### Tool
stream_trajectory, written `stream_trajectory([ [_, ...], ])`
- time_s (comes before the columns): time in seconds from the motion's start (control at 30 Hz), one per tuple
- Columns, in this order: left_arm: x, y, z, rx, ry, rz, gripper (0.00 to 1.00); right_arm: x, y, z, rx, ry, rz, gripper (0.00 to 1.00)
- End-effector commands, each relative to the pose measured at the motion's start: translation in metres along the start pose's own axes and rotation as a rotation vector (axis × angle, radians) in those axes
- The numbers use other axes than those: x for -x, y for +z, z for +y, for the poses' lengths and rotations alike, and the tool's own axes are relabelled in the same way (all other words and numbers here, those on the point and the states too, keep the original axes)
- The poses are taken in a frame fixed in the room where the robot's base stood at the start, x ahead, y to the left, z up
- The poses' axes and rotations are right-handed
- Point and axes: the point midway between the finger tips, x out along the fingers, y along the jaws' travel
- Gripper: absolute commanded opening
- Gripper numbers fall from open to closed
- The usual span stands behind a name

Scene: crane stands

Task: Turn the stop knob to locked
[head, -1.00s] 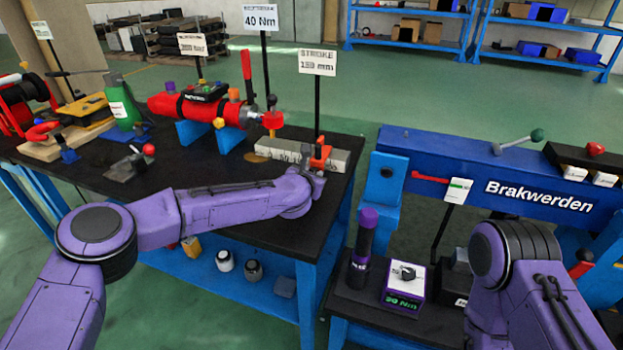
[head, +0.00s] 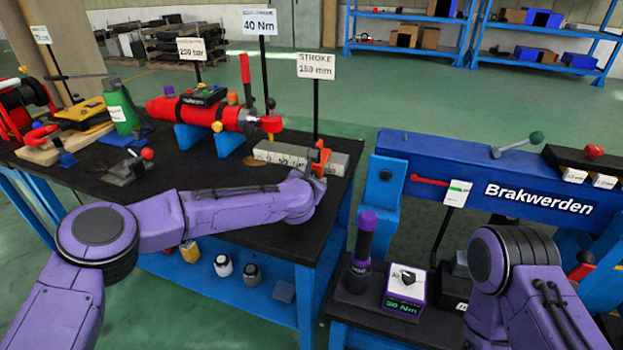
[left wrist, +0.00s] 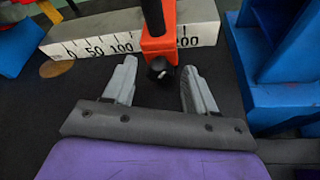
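The stop knob (left wrist: 160,69) is a small black knob on the front of the orange stop (left wrist: 159,43), with a small pale mark on its face. The stop sits on the pale stroke scale (left wrist: 95,35); it also shows in the head view (head: 320,159), but there I cannot make out the knob. My left gripper (left wrist: 157,68) is open in the left wrist view. Its two grey fingertips lie on either side of the knob, with visible gaps. I cannot tell whether the tips reach past it. My right gripper is out of view.
The red cylinder (head: 195,108) lies on blue supports behind the scale on the black table (head: 215,170). The stroke sign (head: 316,65) stands on a thin post behind the stop. A blue frame (left wrist: 275,95) is close right of the left gripper. The blue Brakwerden beam (head: 460,165) is at right.

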Motion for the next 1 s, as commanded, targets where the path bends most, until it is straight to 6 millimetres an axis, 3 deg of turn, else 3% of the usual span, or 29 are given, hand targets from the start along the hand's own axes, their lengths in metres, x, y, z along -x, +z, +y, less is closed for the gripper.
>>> stream_trajectory([
  [0.27,0.006,-0.001,0.000,0.000,-0.001,0.001,0.56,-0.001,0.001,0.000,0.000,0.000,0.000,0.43],
  [0.7,0.094,0.000,-0.001,0.000,-0.001,-0.001,0.56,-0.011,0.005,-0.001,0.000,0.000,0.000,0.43],
  [1.0,0.106,0.000,-0.001,0.000,0.000,0.001,0.56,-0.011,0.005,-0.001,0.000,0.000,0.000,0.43],
])
